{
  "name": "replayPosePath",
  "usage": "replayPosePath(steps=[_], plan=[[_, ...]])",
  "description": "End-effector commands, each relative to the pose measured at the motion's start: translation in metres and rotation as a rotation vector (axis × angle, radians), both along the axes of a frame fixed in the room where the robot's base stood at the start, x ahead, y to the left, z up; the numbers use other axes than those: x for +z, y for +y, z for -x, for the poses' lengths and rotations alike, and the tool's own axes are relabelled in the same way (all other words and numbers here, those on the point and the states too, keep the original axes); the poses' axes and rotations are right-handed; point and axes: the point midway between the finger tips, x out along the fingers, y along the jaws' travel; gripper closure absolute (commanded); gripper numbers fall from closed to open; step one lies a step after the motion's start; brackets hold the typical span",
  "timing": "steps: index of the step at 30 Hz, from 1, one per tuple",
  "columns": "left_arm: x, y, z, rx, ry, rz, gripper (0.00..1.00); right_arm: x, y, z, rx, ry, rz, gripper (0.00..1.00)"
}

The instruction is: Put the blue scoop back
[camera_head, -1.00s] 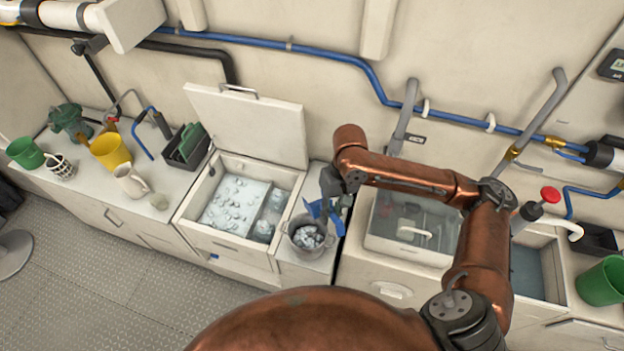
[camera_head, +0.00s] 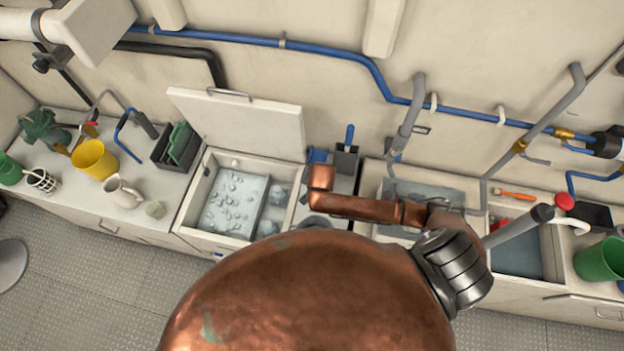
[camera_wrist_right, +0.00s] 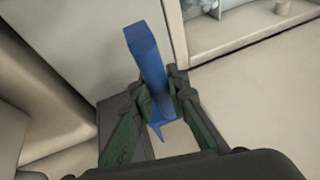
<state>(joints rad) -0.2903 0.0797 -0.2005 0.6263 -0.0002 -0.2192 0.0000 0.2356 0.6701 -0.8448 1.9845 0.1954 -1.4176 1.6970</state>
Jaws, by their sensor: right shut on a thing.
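In the right wrist view a blue scoop (camera_wrist_right: 147,62) is held between the fingers of my right gripper (camera_wrist_right: 163,103). Its blue shaft stands up past the fingertips, and a smaller blue part shows below them. A dark grey surface lies close behind the fingers; I cannot tell whether the scoop touches it. In the head view my copper arm hides the right gripper. Beside the arm's end are a blue patch (camera_head: 316,155) and an upright blue handle (camera_head: 349,136) at a dark grey box (camera_head: 345,161). I cannot tell which blue part is the held scoop.
The open ice chest (camera_head: 212,163) stands left of my arm, with its lid (camera_head: 240,122) raised against the wall. Mugs and a dark caddy (camera_head: 165,153) occupy the left counter. A green bucket (camera_head: 600,260) stands at the right.

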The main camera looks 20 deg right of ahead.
Motion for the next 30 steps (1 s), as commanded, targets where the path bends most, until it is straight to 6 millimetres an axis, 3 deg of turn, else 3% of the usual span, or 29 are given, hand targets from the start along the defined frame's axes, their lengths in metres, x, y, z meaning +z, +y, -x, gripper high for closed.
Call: replayPosePath(steps=[6, 12, 21, 30], plan=[[-0.004, 0.001, 0.011, 0.003, 0.013, 0.0, 0.6, -0.041, -0.004, 0.002, -0.007, -0.001, 0.007, 1.0], [-0.006, 0.002, 0.026, 0.007, 0.032, -0.003, 0.6, -0.06, -0.004, 0.001, -0.007, -0.003, 0.005, 1.0], [-0.009, 0.001, 0.016, 0.005, 0.021, -0.002, 0.6, -0.095, -0.003, 0.001, -0.004, -0.002, 0.005, 1.0], [-0.008, 0.001, 0.008, 0.003, 0.01, -0.001, 0.6, -0.097, -0.002, 0.001, -0.003, -0.003, 0.002, 1.0]])
